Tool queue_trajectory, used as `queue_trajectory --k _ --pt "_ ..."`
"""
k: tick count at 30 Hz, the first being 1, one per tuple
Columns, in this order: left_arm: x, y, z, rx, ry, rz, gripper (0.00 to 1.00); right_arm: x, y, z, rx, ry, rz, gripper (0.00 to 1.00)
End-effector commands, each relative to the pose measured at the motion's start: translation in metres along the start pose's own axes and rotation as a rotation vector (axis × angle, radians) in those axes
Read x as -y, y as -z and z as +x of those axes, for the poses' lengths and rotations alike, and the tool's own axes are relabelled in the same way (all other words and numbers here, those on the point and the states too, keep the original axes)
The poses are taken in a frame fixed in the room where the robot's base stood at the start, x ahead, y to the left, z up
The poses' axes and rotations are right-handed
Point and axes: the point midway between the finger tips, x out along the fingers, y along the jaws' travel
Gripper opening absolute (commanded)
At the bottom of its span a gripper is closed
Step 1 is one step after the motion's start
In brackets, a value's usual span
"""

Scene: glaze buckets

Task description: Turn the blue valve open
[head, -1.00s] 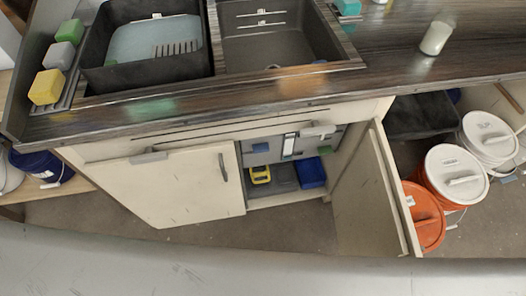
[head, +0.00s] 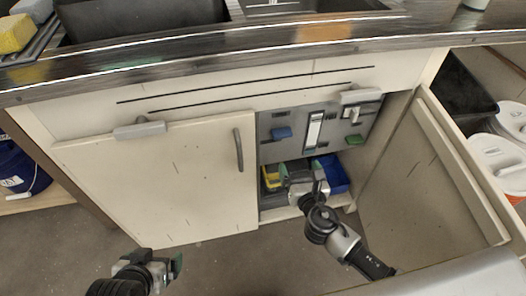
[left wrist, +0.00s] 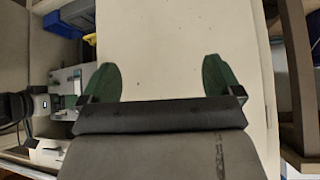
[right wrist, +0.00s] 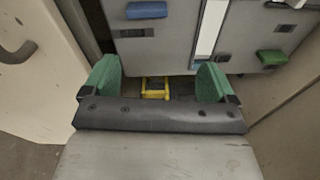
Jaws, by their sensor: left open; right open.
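The blue valve (head: 281,133) is a short blue handle on the grey panel (head: 310,130) inside the open right half of the cabinet. It lies roughly level across the panel. In the right wrist view the blue valve (right wrist: 147,10) is at the top edge, beyond the fingertips. My right gripper (head: 301,172) is open and empty, below the valve and in front of the opening, apart from it. My left gripper (head: 166,266) is open and empty, low in front of the closed left door (head: 165,180).
A green handle (head: 356,140) and a white lever (head: 364,110) share the panel. A yellow item (head: 271,178) and a blue bin (head: 332,172) are on the cabinet floor. The open right door (head: 440,170) stands out on the right. The counter (head: 220,50) overhangs above.

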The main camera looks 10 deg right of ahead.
Motion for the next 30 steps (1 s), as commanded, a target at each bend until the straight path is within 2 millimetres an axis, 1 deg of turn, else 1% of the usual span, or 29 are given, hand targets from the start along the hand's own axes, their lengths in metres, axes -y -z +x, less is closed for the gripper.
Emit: queue_trajectory --k 1,3,5,8,11,14,18,21,25,30 --pt "0.0 0.0 -0.004 -0.015 0.0 0.0 0.93 -0.004 -0.004 0.0 0.038 -0.013 -0.051 0.87" --pt "0.0 0.004 -0.012 -0.028 0.001 0.0 0.93 -0.008 -0.014 -0.001 0.071 -0.021 -0.098 0.87" --pt "0.0 0.006 -0.016 -0.035 0.001 0.0 0.93 -0.01 -0.019 0.001 0.085 -0.023 -0.118 0.87" --pt "0.0 0.011 -0.017 -0.056 0.0 0.0 0.93 -0.01 -0.022 0.009 0.09 -0.023 -0.125 0.87" --pt "-0.001 0.016 -0.015 -0.092 -0.002 0.001 0.93 -0.011 -0.023 0.024 0.089 -0.022 -0.123 0.87" --pt "-0.003 0.025 -0.013 -0.154 -0.005 0.002 0.93 -0.011 -0.024 0.044 0.088 -0.022 -0.121 0.87" --pt "-0.005 0.041 -0.012 -0.258 -0.011 0.004 0.93 -0.012 -0.026 0.071 0.088 -0.022 -0.121 0.87" --pt "-0.007 0.051 -0.012 -0.329 -0.016 0.005 0.93 -0.012 -0.026 0.086 0.086 -0.022 -0.12 0.87" --pt "-0.009 0.062 -0.014 -0.403 -0.021 0.005 0.93 -0.013 -0.027 0.1 0.084 -0.023 -0.119 0.87" --pt "-0.009 0.068 -0.015 -0.44 -0.023 0.006 0.93 -0.013 -0.028 0.106 0.083 -0.023 -0.119 0.87"
